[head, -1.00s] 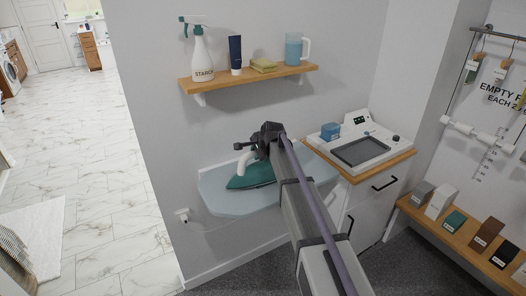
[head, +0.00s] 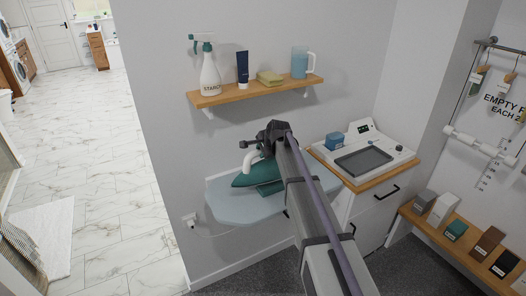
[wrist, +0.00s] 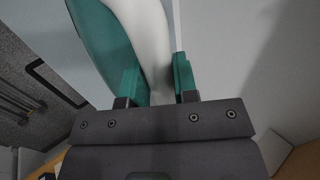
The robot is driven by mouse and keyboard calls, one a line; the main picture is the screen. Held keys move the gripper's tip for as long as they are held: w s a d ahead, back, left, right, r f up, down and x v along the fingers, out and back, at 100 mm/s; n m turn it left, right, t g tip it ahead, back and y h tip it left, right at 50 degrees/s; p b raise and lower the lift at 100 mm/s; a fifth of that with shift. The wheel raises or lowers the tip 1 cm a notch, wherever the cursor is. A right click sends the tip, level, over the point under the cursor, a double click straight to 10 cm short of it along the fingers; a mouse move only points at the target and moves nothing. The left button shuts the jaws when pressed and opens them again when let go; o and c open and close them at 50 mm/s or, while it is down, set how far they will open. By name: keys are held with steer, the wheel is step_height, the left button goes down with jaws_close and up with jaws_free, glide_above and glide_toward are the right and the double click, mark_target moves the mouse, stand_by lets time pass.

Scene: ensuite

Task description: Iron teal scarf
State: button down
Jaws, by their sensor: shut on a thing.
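The iron has a teal body (head: 246,179) and a white handle (head: 247,163). It is held a little above the pale blue ironing board (head: 228,208), with its nose to the left. My gripper (wrist: 157,80) is shut on the white handle (wrist: 150,45), one teal fingertip on each side. The iron's teal body (wrist: 98,35) also shows in the wrist view. A flat teal piece (head: 270,188) lies on the board below and right of the iron. It may be the scarf, but my arm partly hides it and I cannot tell.
A wooden shelf (head: 250,90) above the board holds a starch spray bottle (head: 209,75), a dark tube, a yellow cloth and a blue jug. A cabinet right of the board carries a white machine (head: 362,153). A cord runs to a wall socket (head: 190,219). Small boxes line a low bench.

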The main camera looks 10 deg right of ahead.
step_height(320, 180, up, 3)
steer(key=p, duration=0.3)
steer(key=shift+f, duration=0.1)
stand_by(0.3)
